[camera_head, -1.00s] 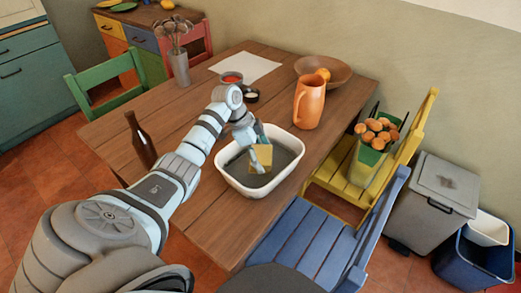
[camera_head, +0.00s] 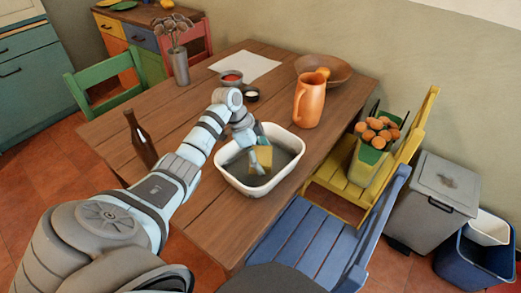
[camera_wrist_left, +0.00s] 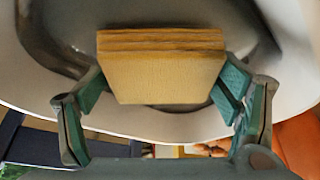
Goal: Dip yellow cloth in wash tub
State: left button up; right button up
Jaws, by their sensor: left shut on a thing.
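The yellow cloth (camera_head: 264,156) is a small folded block inside the white wash tub (camera_head: 233,182), low over the tub's dark grey water. My left gripper (camera_head: 256,150) reaches into the tub from above and is shut on the cloth. In the left wrist view the cloth (camera_wrist_left: 162,75) sits between the gripper's green-padded fingers (camera_wrist_left: 160,100), with the tub's pale wall (camera_wrist_left: 130,124) behind. The cloth's lower edge is too small to tell whether it touches the water. My right gripper is not in view.
An orange pitcher (camera_head: 309,103) stands close behind the tub's right rim. A brown bottle (camera_head: 140,140) stands left of my arm. A wooden bowl (camera_head: 340,72), red bowl (camera_head: 231,77) and flower vase (camera_head: 179,68) are farther back. The table's front-left planks (camera_head: 215,225) are clear.

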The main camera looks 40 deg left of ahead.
aim_at(260, 155)
pick_arm(q)
jog(key=shift+f+b, duration=0.45)
jog(key=shift+f, duration=0.5)
dwell(0.3)
dwell(0.6)
jog(key=shift+s+f+p, duration=0.15)
jog(key=shift+p, duration=0.15)
dwell(0.5)
notch_tip(260, 155, up, 13)
jog(key=p, duration=1.4)
